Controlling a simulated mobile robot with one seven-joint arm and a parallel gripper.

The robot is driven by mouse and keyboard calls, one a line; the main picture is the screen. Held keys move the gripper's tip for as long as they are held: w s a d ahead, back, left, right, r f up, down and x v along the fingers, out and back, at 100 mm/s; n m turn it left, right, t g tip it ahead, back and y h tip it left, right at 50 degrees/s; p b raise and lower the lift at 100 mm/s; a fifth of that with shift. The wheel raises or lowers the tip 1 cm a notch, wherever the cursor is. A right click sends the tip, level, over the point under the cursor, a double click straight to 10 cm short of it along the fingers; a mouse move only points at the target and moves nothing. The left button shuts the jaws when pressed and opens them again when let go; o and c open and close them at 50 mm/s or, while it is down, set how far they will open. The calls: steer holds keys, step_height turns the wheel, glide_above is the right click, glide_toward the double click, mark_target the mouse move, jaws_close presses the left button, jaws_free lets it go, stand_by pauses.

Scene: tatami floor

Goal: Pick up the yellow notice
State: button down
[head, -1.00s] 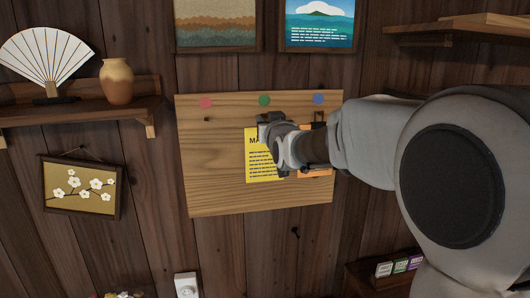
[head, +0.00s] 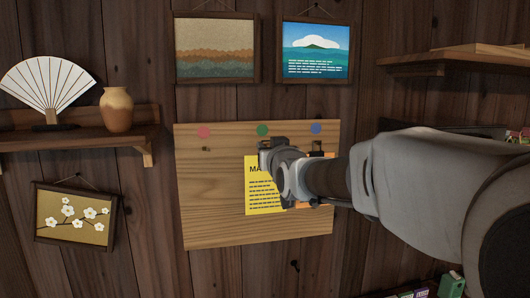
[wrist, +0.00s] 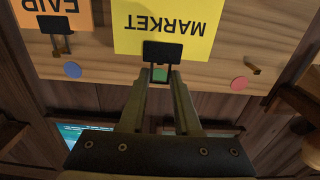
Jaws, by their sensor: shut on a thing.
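The yellow notice (head: 262,193) shows below the green dot in the middle of the wooden board. In the wrist view the yellow notice (wrist: 168,30) appears upside down with the word MARKET, and a black clip (wrist: 163,51) sits at its top edge. My gripper (wrist: 160,72) is shut on this black clip, a finger on each side. In the head view my gripper (head: 270,150) covers the notice's top and right parts. I cannot tell whether the notice is clear of the board.
An orange notice (wrist: 53,12) with its own black clip hangs close beside the yellow one. Green (head: 262,130), red (head: 203,132) and blue (head: 316,128) dots line the board's (head: 210,220) top. A bare peg (wrist: 253,65) stands under the red dot. Shelves flank the board.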

steer(key=s+d+b, duration=0.2)
steer(key=s+b, duration=0.1)
steer(key=s, duration=1)
steer(key=shift+s+d+b, duration=0.35)
steer(key=shift+d+b, duration=0.05)
steer(key=shift+w, duration=0.1)
